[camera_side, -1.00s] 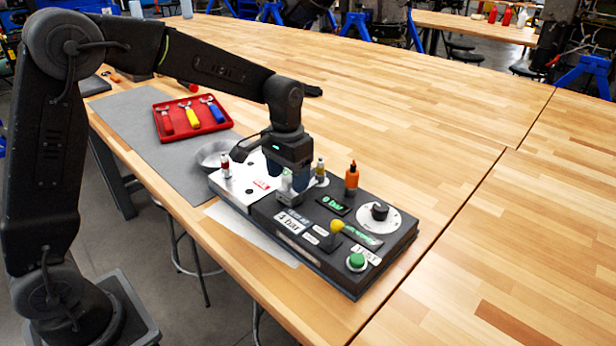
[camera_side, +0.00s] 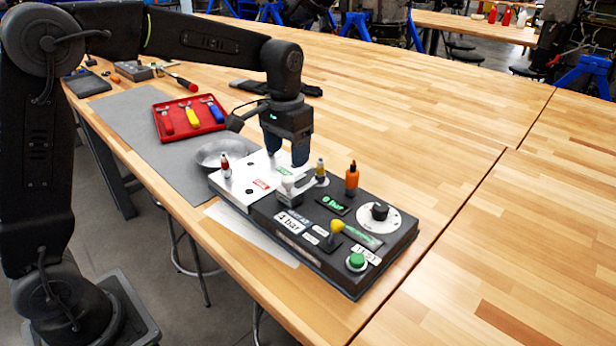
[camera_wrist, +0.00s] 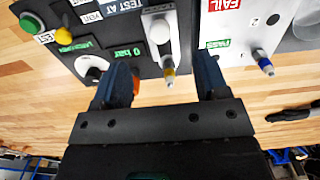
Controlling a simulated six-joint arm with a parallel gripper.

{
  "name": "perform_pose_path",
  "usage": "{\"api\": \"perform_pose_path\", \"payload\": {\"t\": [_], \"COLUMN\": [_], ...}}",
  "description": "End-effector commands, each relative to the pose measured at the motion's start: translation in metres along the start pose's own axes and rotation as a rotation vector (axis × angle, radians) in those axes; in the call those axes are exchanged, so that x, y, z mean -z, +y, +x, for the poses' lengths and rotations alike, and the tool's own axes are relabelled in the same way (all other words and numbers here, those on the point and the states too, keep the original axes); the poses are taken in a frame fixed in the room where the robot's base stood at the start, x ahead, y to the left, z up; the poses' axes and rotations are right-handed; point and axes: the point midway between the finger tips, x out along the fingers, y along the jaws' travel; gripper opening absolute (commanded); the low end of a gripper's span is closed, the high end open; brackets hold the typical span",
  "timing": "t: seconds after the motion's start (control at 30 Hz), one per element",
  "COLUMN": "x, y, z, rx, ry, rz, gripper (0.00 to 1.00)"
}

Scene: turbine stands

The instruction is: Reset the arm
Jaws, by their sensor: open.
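My gripper (camera_side: 287,158) is open and empty, held above the black test box (camera_side: 335,255) and its white plate (camera_side: 262,172). A fixture with a white knob (camera_side: 288,186) stands on the box just below the fingertips, apart from them. In the wrist view the open fingers (camera_wrist: 160,72) frame clear space, with the white knob (camera_wrist: 160,31) and a yellow-banded small part (camera_wrist: 169,73) beyond. A blue-tipped part (camera_wrist: 264,63) stands by the green PASS label. A red-banded part (camera_side: 225,167) stands on the white plate.
A metal bowl (camera_side: 211,153) and a red tray (camera_side: 172,130) of tools sit left. A black glove (camera_side: 262,87) lies behind. The right tabletop is clear.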

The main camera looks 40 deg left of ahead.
Motion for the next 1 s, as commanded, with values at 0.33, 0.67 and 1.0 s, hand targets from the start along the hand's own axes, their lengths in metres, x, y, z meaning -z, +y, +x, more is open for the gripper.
{"api": "perform_pose_path", "payload": {"t": [0.33,0.67,1.0], "x": [-0.023,-0.129,-0.216], "y": [0.001,0.002,0.003], "z": [-0.019,-0.056,-0.04], "rx": [0.0,0.001,0.0], "ry": [0.051,0.265,0.455], "rz": [0.0,0.0,0.0], "gripper": [0.67,0.67,0.67]}}
